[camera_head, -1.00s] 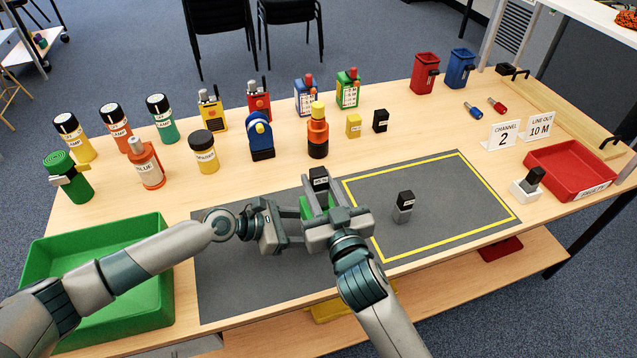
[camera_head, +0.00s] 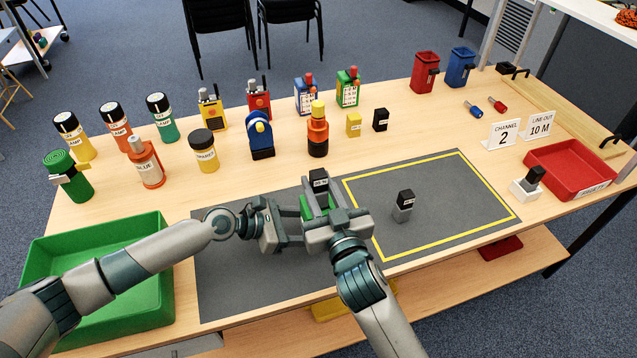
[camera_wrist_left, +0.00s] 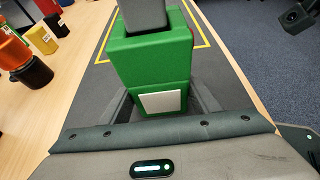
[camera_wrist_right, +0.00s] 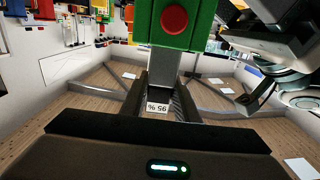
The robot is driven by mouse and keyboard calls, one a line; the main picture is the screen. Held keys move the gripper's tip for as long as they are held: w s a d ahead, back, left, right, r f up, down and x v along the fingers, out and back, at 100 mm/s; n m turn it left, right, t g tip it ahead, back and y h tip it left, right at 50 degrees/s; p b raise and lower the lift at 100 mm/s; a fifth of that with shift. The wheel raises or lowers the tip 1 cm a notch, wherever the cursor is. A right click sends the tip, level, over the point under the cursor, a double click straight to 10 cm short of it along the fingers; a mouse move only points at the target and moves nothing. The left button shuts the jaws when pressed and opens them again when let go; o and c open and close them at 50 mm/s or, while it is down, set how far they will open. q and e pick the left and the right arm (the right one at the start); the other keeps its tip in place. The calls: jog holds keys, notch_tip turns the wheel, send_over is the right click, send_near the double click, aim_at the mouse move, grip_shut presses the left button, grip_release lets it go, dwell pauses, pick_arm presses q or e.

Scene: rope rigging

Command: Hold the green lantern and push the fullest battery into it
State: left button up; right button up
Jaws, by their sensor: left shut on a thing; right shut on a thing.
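The green lantern (camera_head: 306,207) is held above the grey mat by my left gripper (camera_head: 292,226), which is shut on it; its green body fills the middle of the left wrist view (camera_wrist_left: 150,60). My right gripper (camera_head: 322,200) is shut on a grey battery with a black end (camera_head: 318,178). That end carries a "95 %" label (camera_wrist_right: 158,107) in the right wrist view. The battery's grey body (camera_wrist_left: 143,14) meets the lantern's end and lines up with it; how deep it sits inside is hidden. A red button (camera_wrist_right: 174,18) shows on the lantern.
Another grey battery with a black top (camera_head: 403,206) stands inside the yellow outline on the mat (camera_head: 450,210). One more sits in a white holder (camera_head: 524,190) beside the red tray (camera_head: 568,170). A green tray (camera_head: 150,230) lies left. Bottles and radios line the back.

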aim_at(321, 207)
jog(key=shift+f, duration=2.35)
jog(key=o, duration=1.2)
jog(key=shift+f, duration=0.1)
jog(key=shift+s, duration=0.1)
jog(key=shift+s+f, duration=0.1)
jog(key=shift+s+d, duration=0.2)
jog(key=shift+s, duration=0.35)
pick_arm(q)
jog(key=shift+o, duration=0.3)
jog(key=shift+w, duration=0.1)
pick_arm(e)
jog(key=v, duration=1)
jog(key=shift+s+d+r, duration=0.15)
jog(key=shift+s+r, duration=0.1)
jog(key=shift+r, duration=0.05)
